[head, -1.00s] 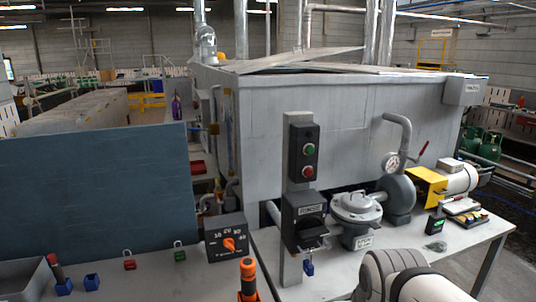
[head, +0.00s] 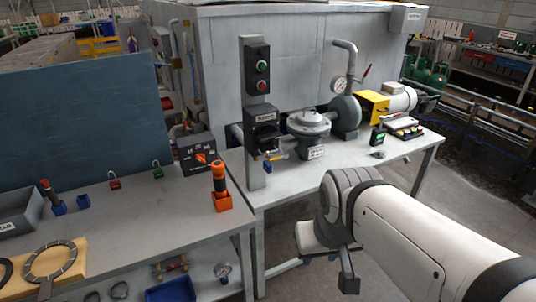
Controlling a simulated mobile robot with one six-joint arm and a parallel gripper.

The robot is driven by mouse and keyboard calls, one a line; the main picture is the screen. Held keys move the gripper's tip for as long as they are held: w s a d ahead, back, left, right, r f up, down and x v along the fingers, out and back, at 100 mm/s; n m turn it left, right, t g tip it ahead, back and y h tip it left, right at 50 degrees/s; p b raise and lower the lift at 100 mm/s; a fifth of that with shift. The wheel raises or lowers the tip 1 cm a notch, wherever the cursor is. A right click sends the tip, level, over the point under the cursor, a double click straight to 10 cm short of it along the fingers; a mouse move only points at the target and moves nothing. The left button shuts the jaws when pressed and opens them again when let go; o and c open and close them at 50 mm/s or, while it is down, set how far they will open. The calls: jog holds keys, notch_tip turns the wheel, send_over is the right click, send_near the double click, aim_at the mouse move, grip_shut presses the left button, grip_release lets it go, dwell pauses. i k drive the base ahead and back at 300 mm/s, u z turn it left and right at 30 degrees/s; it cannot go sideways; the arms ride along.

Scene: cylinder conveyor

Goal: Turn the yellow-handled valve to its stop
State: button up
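A small yellow part (head: 277,155) shows beside the blue padlock at the foot of the grey switch post, in front of the round grey pump body. It may be the yellow valve handle, but it is too small to tell its angle. My white arm reaches in from the lower right, and its bend stands in front of the bench's front edge. A dark end part that looks like my gripper (head: 348,274) hangs below the bend, low and well apart from the yellow part. Its fingers cannot be made out, and nothing shows held in it.
The grey post (head: 257,110) carries a green and a red button. The pump body (head: 309,124), a pressure gauge (head: 339,86) and a yellow-ended motor (head: 374,106) crowd the bench. An orange-handled tool (head: 219,178) stands upright at the left bench's corner.

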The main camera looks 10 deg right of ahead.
aim_at(286, 155)
jog(key=z, duration=0.4)
jog(key=i, duration=1.2)
jog(key=u, duration=0.5)
